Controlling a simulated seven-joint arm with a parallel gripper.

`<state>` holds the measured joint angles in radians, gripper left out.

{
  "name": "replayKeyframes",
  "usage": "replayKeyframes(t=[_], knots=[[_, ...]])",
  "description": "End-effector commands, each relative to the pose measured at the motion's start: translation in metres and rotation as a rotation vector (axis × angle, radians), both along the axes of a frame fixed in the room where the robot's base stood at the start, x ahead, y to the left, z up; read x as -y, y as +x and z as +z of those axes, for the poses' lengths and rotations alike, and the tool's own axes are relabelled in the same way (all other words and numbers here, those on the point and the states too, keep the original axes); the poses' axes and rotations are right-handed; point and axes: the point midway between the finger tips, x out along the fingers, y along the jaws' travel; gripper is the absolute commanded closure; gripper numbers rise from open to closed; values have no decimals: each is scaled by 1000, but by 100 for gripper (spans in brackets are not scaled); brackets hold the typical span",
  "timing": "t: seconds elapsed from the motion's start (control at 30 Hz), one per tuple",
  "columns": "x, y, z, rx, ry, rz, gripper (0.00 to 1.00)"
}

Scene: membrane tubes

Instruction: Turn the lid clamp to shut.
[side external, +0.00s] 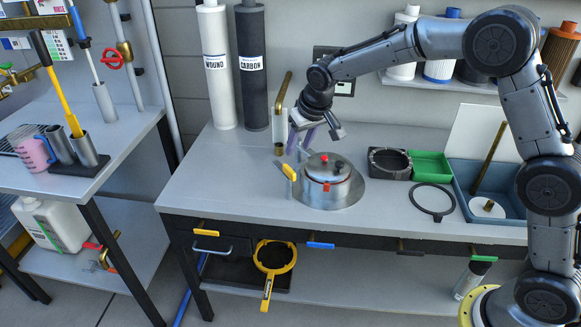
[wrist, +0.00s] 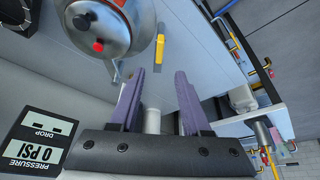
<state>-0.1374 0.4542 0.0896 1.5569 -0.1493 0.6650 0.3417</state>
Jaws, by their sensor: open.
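A round metal housing (side external: 325,190) stands on the bench with a domed lid (side external: 326,167) on top, which has a red knob and a black one. The lid clamp (side external: 288,172), a lever with a yellow grip, stands up at the housing's left side. In the wrist view the housing (wrist: 112,28) is at the upper left and the yellow grip (wrist: 159,48) is beyond the fingertips. My gripper (side external: 300,140) has purple fingers, is open and empty, and hangs behind and above the clamp, apart from it. The fingers (wrist: 160,73) are spread with clear space between.
A black square frame (side external: 390,153), green tray (side external: 431,160), black ring (side external: 411,199) and blue tub (side external: 462,185) lie to the right. The bench's left front is clear. A pressure display (wrist: 35,145) is near my wrist.

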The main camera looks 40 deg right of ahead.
Motion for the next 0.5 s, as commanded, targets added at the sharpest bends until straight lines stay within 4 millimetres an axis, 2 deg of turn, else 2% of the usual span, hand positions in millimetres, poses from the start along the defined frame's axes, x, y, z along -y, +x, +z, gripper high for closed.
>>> replayKeyframes(t=[0.03, 0.3, 0.5], knots=[[1, 3, -11, -4, -1, 0, 52], [3, 24, -59, -2, 0, -2, 52], [5, 36, -87, -1, 0, -1, 52]])
